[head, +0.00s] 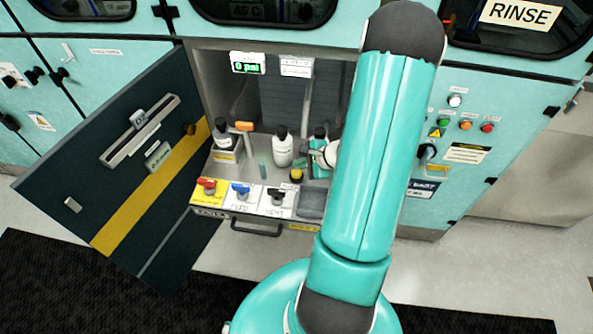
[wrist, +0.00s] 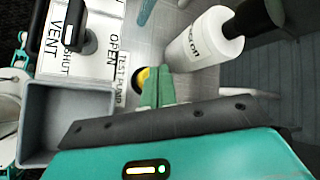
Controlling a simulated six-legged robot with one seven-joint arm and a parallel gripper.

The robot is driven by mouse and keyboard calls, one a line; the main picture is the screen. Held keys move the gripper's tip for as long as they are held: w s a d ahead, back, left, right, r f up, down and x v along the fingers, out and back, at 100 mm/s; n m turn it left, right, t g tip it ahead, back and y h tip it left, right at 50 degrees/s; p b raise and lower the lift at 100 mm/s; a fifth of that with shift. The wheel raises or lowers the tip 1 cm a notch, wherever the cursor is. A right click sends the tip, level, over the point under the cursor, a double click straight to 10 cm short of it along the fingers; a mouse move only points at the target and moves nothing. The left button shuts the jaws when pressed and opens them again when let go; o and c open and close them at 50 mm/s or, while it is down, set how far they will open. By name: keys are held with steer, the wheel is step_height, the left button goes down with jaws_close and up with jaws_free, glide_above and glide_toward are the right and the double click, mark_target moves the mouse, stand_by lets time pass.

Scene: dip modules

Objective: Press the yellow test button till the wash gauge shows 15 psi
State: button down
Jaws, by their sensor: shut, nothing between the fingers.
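The yellow test button (head: 296,174) sits in the open cabinet bay, behind the row of valves. In the wrist view the yellow button (wrist: 140,77) shows beside a "TEST PUMP" label, partly hidden by my gripper. My gripper (wrist: 160,75) is shut and empty, its green fingertips beside or over the button in the picture; I cannot tell whether they touch it. In the head view my arm covers much of the gripper. The wash gauge (head: 247,66) at the top of the bay reads 0 psi in green.
A white bottle (head: 282,149) with a black cap stands close behind the button. Red, blue and black valve handles (head: 241,192) line the front shelf. A grey open bin (wrist: 75,120) lies beside them. The dark cabinet door (head: 120,170) hangs open at left.

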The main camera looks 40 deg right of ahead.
mark_target(300, 172)
stand_by(0.7)
steer(key=shift+f, duration=0.45)
steer(key=shift+f, duration=0.6)
stand_by(0.7)
steer(key=shift+r, duration=1.05)
steer(key=shift+r, duration=2.5)
